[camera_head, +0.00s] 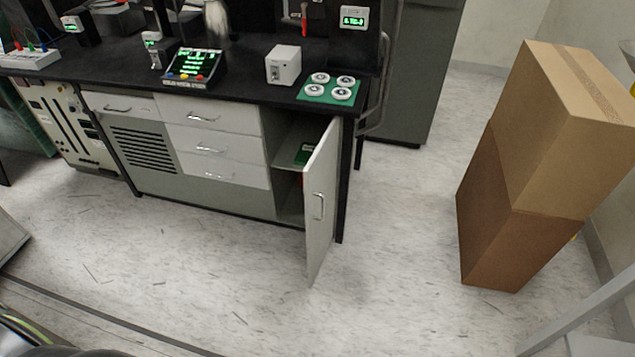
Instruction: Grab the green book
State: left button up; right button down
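A green book (303,154) lies on the upper shelf inside the workbench cabinet, behind a partly open door (321,205). Only a small part of it shows; the door's edge hides its right side. Neither of my grippers is in view.
The black-topped bench (235,85) carries a small white box (283,65), a device with a green display (194,68) and a green mat (311,97) with white round parts. The open door juts into the aisle. Stacked cardboard boxes (510,185) stand at right. The floor between is clear.

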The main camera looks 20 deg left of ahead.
aim_at(306, 152)
jog(key=i+j, duration=0.1)
jog(key=i, duration=0.45)
jog(key=i+j, duration=0.15)
jog(key=i, duration=0.35)
jog(key=i+j, duration=0.1)
jog(key=i, duration=0.45)
jog(key=z, duration=0.05)
